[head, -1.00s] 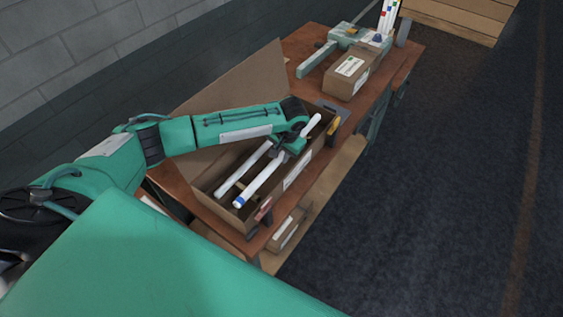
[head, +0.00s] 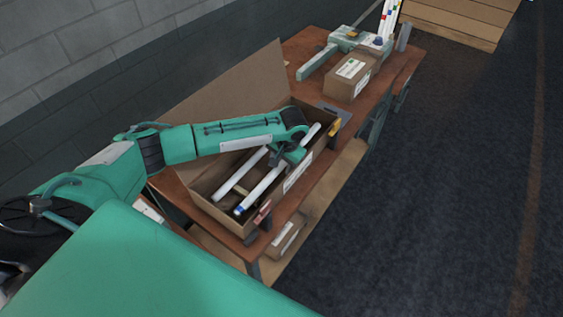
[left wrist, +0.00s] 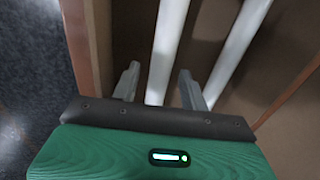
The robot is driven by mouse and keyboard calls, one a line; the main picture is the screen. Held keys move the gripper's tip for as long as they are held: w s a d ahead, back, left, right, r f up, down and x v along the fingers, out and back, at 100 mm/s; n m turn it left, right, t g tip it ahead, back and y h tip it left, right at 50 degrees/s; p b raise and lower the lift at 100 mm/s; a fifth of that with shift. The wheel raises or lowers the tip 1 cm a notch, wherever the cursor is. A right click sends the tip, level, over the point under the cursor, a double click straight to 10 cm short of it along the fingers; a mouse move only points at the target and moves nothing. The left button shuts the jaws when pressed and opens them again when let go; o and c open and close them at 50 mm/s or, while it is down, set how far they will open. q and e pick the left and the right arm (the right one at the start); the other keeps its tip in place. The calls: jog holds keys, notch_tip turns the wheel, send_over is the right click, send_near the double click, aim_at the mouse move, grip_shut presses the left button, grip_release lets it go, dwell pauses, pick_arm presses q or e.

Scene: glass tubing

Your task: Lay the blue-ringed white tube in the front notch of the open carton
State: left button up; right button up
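The blue-ringed white tube (head: 257,191) lies slanted along the front side of the open carton (head: 316,160), its blue ring at the near end. It looks low in the carton; the notch itself is too small to make out. A second white tube (head: 240,173) lies behind it, roughly parallel. My left gripper (head: 279,160) is down over the blue-ringed tube, near its middle. In the left wrist view its two fingers (left wrist: 158,88) stand apart, one on each side of the tube (left wrist: 168,40), with gaps showing. The second tube (left wrist: 240,40) is outside the fingers. My right gripper is not seen.
The carton's raised lid (head: 230,88) stands behind my left arm. A closed box (head: 345,88) and a green fixture (head: 345,40) occupy the far end of the wooden bench (head: 305,43). Another box (head: 287,236) sits on the shelf below. Floor to the right is clear.

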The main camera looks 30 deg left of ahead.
pick_arm(q)
jog(key=shift+r, duration=0.15)
jog(key=shift+r, duration=0.25)
notch_tip(320, 180, up, 12)
jog(key=d+p, duration=0.2)
jog(key=p, duration=1)
jog(key=shift+s+d+f+p, duration=0.15)
jog(key=shift+f+p, duration=0.1)
jog(key=shift+p, duration=0.05)
jog(key=shift+d, duration=0.1)
